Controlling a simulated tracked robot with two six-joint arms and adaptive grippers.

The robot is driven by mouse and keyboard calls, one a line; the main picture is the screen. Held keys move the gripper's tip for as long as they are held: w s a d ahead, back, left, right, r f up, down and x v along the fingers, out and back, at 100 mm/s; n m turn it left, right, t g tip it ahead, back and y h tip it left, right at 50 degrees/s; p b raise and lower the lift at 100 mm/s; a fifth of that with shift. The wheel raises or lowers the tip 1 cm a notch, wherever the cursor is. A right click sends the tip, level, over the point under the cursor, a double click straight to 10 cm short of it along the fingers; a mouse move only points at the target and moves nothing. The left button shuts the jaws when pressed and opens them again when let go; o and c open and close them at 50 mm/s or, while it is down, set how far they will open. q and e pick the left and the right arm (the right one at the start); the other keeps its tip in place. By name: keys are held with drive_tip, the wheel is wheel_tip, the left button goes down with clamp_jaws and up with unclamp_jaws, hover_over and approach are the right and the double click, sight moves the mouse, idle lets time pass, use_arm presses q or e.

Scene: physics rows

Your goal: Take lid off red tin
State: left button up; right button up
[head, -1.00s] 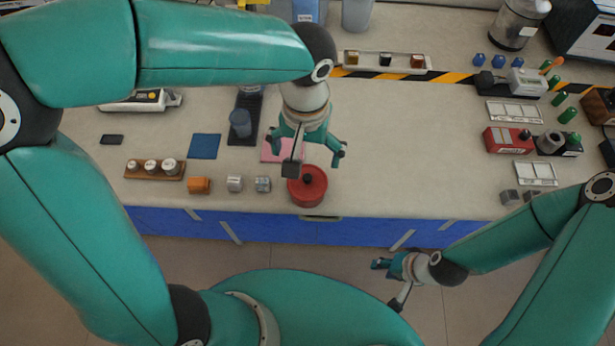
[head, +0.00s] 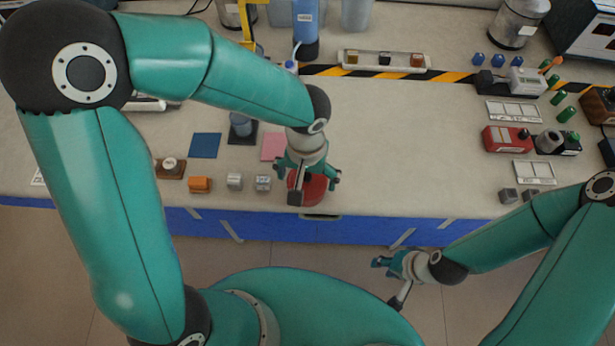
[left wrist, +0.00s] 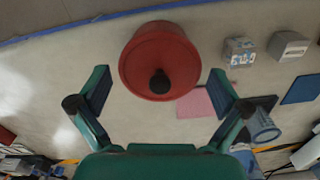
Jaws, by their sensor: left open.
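The red tin (head: 314,191) stands upright near the front edge of the bench, partly hidden by my left gripper in the head view. Its red lid (left wrist: 150,55) with a black knob (left wrist: 160,82) shows in the left wrist view, on top of the tin. My left gripper (head: 307,177) is open right above the tin. In the left wrist view its two fingers (left wrist: 158,90) are apart, one on each side of the knob's line, and touch nothing. My right gripper (head: 384,264) hangs in front of the bench, away from the tin; its jaw state is unclear.
A pink mat (head: 273,147) lies behind the tin. Small metal blocks (head: 263,183) and an orange block (head: 199,184) stand to its left. A blue cup (head: 241,124) is further back. The bench right of the tin is clear up to the red box (head: 506,139).

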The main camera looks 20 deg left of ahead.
use_arm(q)
drive_tip(key=shift+c, duration=0.2)
drive_tip(key=c, duration=1.1)
drive_tip(key=shift+s, duration=0.15)
drive_tip(key=shift+c, duration=0.4)
drive_tip(key=shift+f, duration=0.1)
drive_tip(key=shift+c, duration=0.2)
